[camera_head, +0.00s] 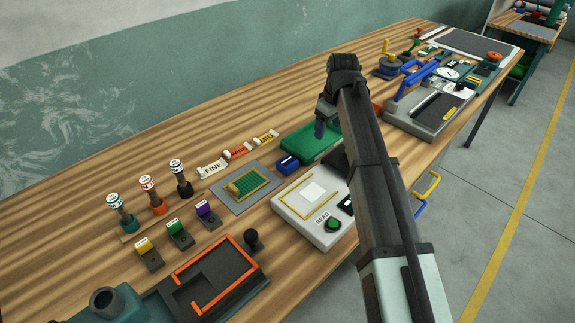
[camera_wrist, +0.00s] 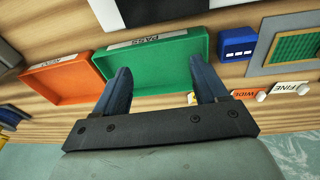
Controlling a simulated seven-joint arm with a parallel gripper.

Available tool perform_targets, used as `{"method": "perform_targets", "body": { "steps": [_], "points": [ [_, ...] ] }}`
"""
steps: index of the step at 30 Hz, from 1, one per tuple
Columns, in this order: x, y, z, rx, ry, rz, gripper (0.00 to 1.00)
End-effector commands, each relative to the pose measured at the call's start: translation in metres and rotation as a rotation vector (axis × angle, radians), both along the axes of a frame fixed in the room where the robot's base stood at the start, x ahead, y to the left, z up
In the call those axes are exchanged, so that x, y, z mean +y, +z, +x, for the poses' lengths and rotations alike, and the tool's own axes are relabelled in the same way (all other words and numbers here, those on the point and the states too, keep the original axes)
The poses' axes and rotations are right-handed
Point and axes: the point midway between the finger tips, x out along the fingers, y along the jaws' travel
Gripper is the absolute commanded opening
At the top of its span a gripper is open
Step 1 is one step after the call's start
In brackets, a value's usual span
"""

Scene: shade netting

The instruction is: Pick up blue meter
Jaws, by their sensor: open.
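The blue meter is a small dark blue box (camera_head: 287,165) on the wooden bench, between the green netting sample and the green tray in the head view. In the wrist view the blue meter (camera_wrist: 237,45) lies right of the green tray, with small white marks on its face. My gripper (camera_wrist: 163,68) is open and empty, its two dark blue fingers over the green tray, to the left of the meter. In the head view my gripper (camera_head: 321,127) hangs above the green tray, apart from the meter, partly hidden by my arm.
A green PASS tray (camera_wrist: 168,60) and an orange tray (camera_wrist: 60,77) stand side by side. A grey plate with green netting (camera_head: 247,187) lies beside the meter. A white READ device (camera_head: 290,207) is in front. Several labelled tags (camera_head: 238,151) lie behind.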

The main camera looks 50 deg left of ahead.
Motion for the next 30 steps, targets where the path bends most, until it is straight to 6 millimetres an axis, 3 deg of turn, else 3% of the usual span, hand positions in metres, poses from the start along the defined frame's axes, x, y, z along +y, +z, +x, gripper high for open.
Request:
{"method": "perform_targets", "body": {
  "steps": [1,6,12,17,30],
  "points": [
    [0.013,0.006,-0.023,0.013,0.015,-0.023,0.72],
    [0.036,0.023,-0.081,0.050,0.035,-0.098,0.72],
    [0.046,0.033,-0.118,0.068,0.044,-0.148,0.72],
    [0.048,0.025,-0.125,0.072,0.045,-0.159,0.72],
    [0.048,-0.041,-0.124,0.072,0.045,-0.158,0.72]
  ]
}}
